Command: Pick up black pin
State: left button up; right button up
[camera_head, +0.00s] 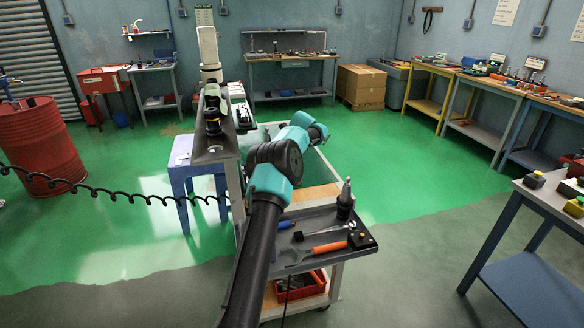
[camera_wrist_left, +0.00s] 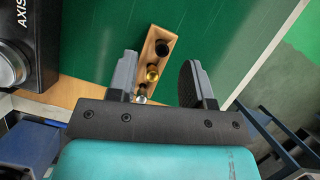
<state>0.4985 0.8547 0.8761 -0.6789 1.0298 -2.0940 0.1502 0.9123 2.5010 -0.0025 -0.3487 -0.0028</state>
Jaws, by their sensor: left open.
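In the left wrist view a small wooden block (camera_wrist_left: 148,44) holds a row of pins. The black pin (camera_wrist_left: 162,48) stands at its far end, a brass pin (camera_wrist_left: 153,75) in the middle and a silvery pin (camera_wrist_left: 141,97) at the near end. My left gripper (camera_wrist_left: 159,62) is open, its two dark fingers apart, with the block showing between them. No contact with the black pin shows; I cannot tell the height gap. In the head view my arm hides the pins and gripper. My right gripper is not in view.
A dark device marked AXIS (camera_wrist_left: 22,45) stands left in the wrist view. In the head view the cart's near tray (camera_head: 290,250) holds an orange-handled tool (camera_head: 330,247), a dark upright holder (camera_head: 345,203) and a black box (camera_head: 362,241). Green floor is open behind.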

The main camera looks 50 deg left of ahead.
pick_arm(q)
jog(key=shift+x, duration=2.35)
jog(key=shift+w+d, duration=0.1)
jog(key=shift+d, duration=0.1)
jog(key=shift+c, duration=0.4)
grip_shut()
